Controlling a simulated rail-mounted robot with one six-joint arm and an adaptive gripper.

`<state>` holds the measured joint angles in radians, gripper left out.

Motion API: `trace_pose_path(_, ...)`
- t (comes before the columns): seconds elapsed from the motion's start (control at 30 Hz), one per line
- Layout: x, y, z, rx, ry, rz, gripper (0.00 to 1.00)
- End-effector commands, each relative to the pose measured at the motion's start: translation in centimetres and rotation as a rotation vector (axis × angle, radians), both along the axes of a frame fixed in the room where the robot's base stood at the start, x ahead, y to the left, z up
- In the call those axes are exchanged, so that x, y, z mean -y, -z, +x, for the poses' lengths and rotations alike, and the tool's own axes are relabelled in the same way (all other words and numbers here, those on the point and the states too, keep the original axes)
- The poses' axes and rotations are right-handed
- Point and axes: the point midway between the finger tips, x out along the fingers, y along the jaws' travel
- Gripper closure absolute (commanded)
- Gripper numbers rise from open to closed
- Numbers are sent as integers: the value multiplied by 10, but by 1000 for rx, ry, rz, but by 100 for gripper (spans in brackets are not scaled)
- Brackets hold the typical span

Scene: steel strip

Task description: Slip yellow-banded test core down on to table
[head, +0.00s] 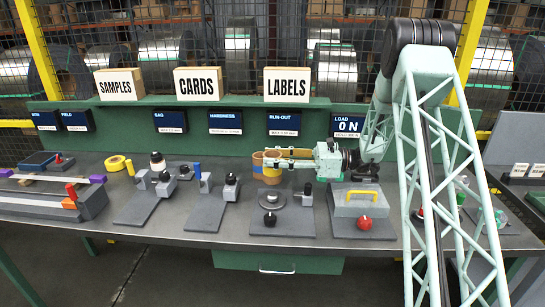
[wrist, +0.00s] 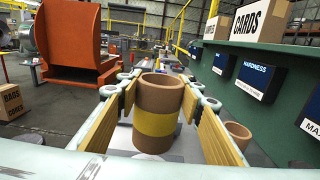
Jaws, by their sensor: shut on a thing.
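The yellow-banded test core (head: 271,170) is a brown hollow cylinder with a yellow band. It is upright between the fingers of my gripper (head: 276,158), which is shut on it.
A grey block with a yellow handle (head: 362,196) stands to the right. Hardness fixtures (head: 229,190) stand left. The green back panel (head: 232,147) rises behind.

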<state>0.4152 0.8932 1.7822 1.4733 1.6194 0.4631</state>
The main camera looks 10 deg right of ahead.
Motion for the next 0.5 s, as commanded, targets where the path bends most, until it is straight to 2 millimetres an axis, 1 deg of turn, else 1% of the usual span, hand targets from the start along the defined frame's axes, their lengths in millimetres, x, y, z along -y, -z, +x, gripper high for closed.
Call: trace_pose_path(0.5, 0, 32, 0, -1, 0, 0, 77)
